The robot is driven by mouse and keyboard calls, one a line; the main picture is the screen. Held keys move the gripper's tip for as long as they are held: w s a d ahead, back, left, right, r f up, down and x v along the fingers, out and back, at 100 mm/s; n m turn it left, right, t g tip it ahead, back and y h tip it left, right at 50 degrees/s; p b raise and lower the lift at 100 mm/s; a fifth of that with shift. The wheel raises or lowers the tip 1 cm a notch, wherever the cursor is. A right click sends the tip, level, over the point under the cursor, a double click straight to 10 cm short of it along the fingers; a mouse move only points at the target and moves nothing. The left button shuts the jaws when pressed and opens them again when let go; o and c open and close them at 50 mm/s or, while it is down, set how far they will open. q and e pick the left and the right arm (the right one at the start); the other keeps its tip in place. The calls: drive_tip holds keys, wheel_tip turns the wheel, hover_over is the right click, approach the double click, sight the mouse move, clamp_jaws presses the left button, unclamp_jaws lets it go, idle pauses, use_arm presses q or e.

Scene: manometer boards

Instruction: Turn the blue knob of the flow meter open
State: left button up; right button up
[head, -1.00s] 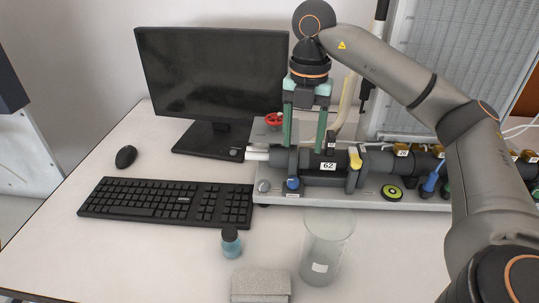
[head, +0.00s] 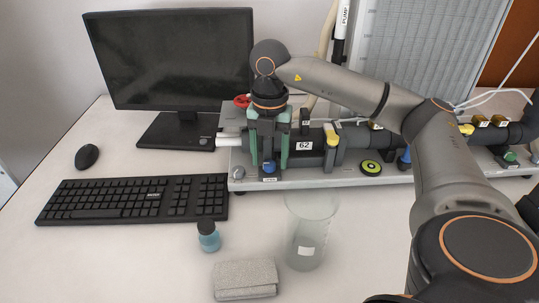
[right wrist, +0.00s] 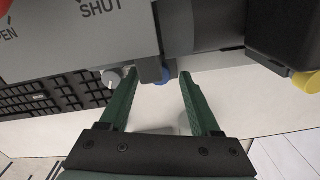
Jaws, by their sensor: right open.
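The blue knob (head: 269,168) is small and sits low on the front of the pipe board, below the dark pipe left of the label 62. In the right wrist view the open fingers (right wrist: 160,78) stand left and right of the knob, with gaps visible. Whether a fingertip touches anything cannot be told. My left gripper is not in view.
A red valve handle (head: 241,101) is behind the gripper, and a grey knob (head: 239,173) is to its left. A yellow handle (head: 333,135) is to the right.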

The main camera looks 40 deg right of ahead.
drive_tip(key=shift+f, duration=0.35)
drive_tip(key=shift+c, duration=0.4)
clamp_jaws()
